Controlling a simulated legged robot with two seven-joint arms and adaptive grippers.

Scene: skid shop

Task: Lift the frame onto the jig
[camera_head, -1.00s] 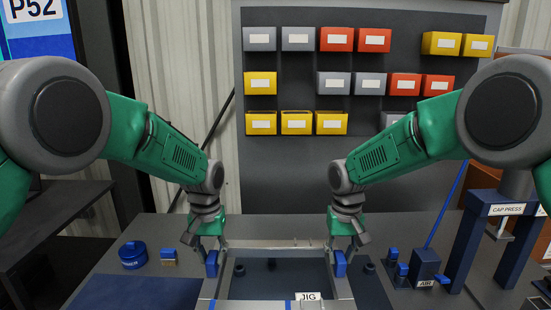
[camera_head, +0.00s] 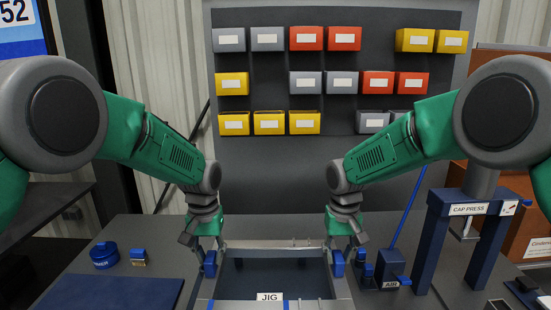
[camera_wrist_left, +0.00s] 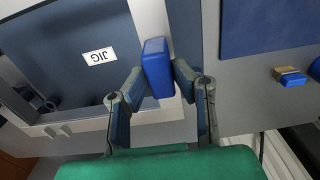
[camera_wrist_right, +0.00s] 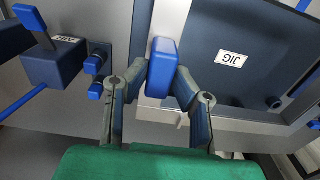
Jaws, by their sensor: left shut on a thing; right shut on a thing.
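The frame (camera_head: 275,244) is a grey metal rectangle with a blue handle block on each side. My left gripper (camera_head: 210,262) is shut on the left blue handle (camera_wrist_left: 157,68). My right gripper (camera_head: 338,262) is shut on the right blue handle (camera_wrist_right: 161,68). The dark blue jig (camera_head: 270,272), with a white JIG label (camera_head: 269,297), shows through the frame's opening, and the label is near the middle of its width. The frame looks level. I cannot tell whether it touches the jig. Its near end is cut off.
A blue mat (camera_head: 112,293), a round blue tin (camera_head: 104,255) and a small blue-topped block (camera_head: 138,257) lie at left. The blue AIR valve box (camera_head: 391,268) stands close to the right gripper. The CAP PRESS (camera_head: 469,209) is further right. A bin board (camera_head: 290,170) stands behind.

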